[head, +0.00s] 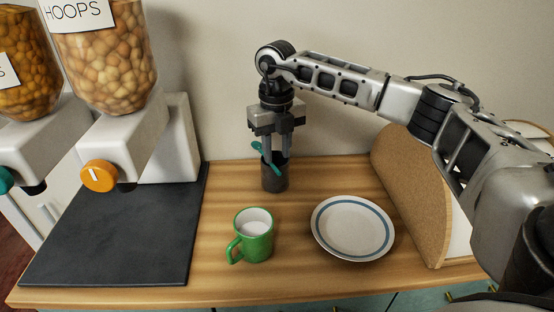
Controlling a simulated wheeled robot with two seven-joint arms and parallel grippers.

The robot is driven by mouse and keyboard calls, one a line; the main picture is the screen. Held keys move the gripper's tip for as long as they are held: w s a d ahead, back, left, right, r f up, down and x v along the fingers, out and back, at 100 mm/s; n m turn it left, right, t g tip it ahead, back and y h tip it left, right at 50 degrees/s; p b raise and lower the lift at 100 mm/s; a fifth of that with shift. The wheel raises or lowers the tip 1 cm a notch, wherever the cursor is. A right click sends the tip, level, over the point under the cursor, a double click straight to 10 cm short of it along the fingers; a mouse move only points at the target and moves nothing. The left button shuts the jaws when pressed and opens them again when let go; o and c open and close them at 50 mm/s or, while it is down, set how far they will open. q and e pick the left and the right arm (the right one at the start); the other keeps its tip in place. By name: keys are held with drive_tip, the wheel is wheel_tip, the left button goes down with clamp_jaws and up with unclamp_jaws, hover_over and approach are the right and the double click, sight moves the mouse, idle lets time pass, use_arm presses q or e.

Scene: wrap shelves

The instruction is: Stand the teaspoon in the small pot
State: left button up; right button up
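The small pot (274,182) is a dark grey, upright cylinder at the back of the wooden counter, near the wall. The teal teaspoon (257,147) leans in it, tilted, with one end sticking out to the upper left and the lower end hidden inside the pot. My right gripper (277,152) points straight down over the pot. Its two fingers are apart, with a gap between them, and their tips are at the pot's rim. The spoon crosses close to the left finger; I cannot tell whether they touch. My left gripper is not in view.
A green mug (258,246) and a white plate with a blue ring (352,228) stand in front of the pot. A cork-coloured curved box (408,195) is at the right. Cereal dispensers (120,140) stand at the left behind a dark mat (110,250).

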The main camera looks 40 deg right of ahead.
wheel_tip(320, 180, up, 9)
drive_tip(key=shift+r+b, duration=0.2)
drive_tip(key=shift+b, duration=0.25)
drive_tip(key=shift+w, duration=0.1)
